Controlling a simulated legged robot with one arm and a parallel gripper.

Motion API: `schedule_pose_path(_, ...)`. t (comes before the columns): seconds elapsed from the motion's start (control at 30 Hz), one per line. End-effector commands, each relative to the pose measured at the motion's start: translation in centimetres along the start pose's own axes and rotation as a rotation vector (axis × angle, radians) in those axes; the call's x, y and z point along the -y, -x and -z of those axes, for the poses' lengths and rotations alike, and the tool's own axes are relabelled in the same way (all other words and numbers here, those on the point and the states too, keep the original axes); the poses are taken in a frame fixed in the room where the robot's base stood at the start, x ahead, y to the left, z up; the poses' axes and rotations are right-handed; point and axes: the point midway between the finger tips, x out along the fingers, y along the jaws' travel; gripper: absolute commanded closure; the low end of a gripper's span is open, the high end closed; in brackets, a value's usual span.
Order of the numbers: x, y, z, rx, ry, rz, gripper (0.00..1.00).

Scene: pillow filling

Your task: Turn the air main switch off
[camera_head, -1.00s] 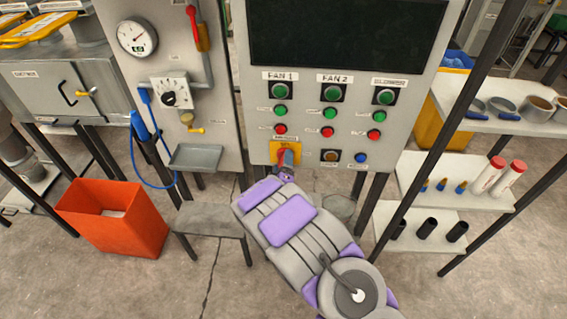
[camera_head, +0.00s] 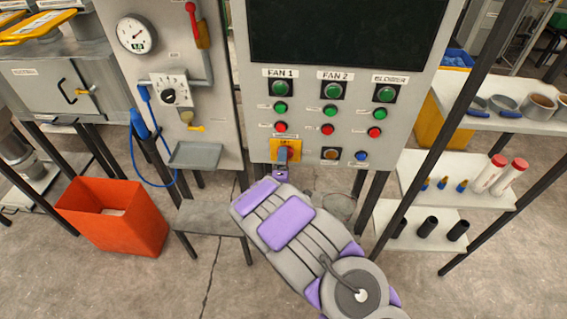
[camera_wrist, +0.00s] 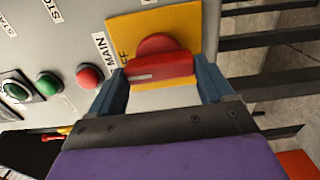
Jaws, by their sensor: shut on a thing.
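The main switch is a red rotary handle (camera_wrist: 160,66) on a yellow plate (camera_wrist: 188,22), low on the grey control panel. A label beside the plate reads "MAIN", and part of "OFF" shows on the plate. In the head view the yellow plate (camera_head: 296,147) sits under the left column of buttons, and my gripper (camera_head: 282,156) covers most of the handle. In the wrist view my gripper (camera_wrist: 162,72) has its blue fingers at the two ends of the red handle, shut on it. The handle lies across between the fingers.
Green (camera_head: 280,107) and red (camera_head: 280,127) buttons sit just above the switch, with a brown (camera_head: 330,155) and a blue button (camera_head: 361,156) to its right. A small grey bench (camera_head: 208,217) and an orange bin (camera_head: 118,218) stand at lower left. A shelf rack is at right.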

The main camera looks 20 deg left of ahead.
Motion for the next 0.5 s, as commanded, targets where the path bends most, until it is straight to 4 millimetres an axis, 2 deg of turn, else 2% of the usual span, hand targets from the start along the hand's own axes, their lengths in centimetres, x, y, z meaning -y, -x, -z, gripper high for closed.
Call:
schedule_pose_path(0.23,0.4,0.18,0.31,-0.008,0.005,0.008,0.5)
schedule_pose_path(0.27,0.41,0.19,0.31,-0.008,0.005,0.009,0.18)
schedule_pose_path(0.43,0.3,0.15,0.21,-0.006,0.003,0.006,0.02)
schedule_pose_path(0.5,0.24,0.14,0.17,-0.004,0.003,0.005,0.0)
